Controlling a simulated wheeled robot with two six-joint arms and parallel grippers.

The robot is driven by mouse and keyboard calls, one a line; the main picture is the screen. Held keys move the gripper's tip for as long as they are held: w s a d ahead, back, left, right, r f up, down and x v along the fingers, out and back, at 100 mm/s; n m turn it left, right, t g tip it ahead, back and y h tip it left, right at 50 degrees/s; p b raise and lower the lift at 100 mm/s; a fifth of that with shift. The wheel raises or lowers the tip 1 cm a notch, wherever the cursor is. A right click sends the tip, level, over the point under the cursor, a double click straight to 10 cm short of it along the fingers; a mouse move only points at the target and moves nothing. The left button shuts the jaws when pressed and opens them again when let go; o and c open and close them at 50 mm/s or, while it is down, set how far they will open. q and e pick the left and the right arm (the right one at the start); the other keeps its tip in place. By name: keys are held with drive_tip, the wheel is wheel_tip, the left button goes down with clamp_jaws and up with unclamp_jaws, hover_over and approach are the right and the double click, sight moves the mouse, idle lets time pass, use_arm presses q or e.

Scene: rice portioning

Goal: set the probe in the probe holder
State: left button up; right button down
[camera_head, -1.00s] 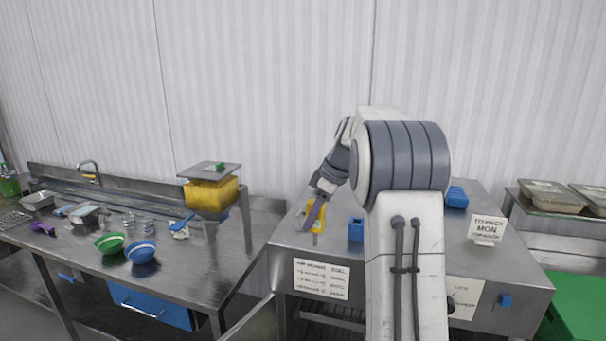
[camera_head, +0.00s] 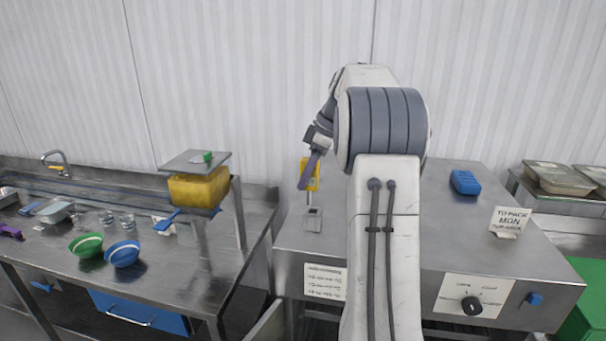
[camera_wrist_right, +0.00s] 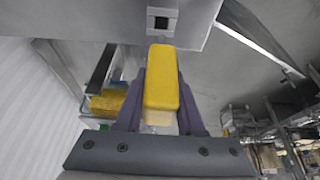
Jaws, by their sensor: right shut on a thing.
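The probe has a yellow handle (camera_head: 313,173) and a thin metal stem that points down. My right gripper (camera_head: 311,170) is shut on the handle and holds it upright over the left part of the steel counter. A small grey holder with a square opening (camera_head: 313,220) sits just below the stem. I cannot tell whether the stem's tip is in it or in front of it. In the right wrist view the yellow handle (camera_wrist_right: 162,80) sits between the purple fingers, and the holder's dark square opening (camera_wrist_right: 161,22) shows beyond it. My left gripper is out of view.
My right arm covers the counter's middle. A blue block (camera_head: 465,182) and a sign (camera_head: 509,221) stand to its right.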

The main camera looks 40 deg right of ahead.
sight(310, 199)
drive_tip(key=shift+d+f+b, duration=0.2)
drive_tip(key=shift+f+b, duration=0.15)
drive_tip(key=shift+f, duration=0.15)
drive_tip(key=shift+d+f+b, duration=0.15)
drive_tip(key=shift+f+b, duration=0.15)
drive_tip(key=shift+f, duration=0.2)
wheel_tip(310, 199, down, 3)
drive_tip(key=b, duration=0.2)
drive_tip(key=shift+s+b, duration=0.1)
drive_tip(key=shift+b, duration=0.2)
drive_tip(key=shift+f, duration=0.2)
drive_tip(key=shift+s+d, duration=0.1)
drive_tip(key=shift+s, duration=0.05)
drive_tip(key=shift+f+b, duration=0.35)
drive_tip(key=shift+f, duration=0.25)
idle(1.0)
unclamp_jaws()
drive_tip(key=shift+r, duration=0.15)
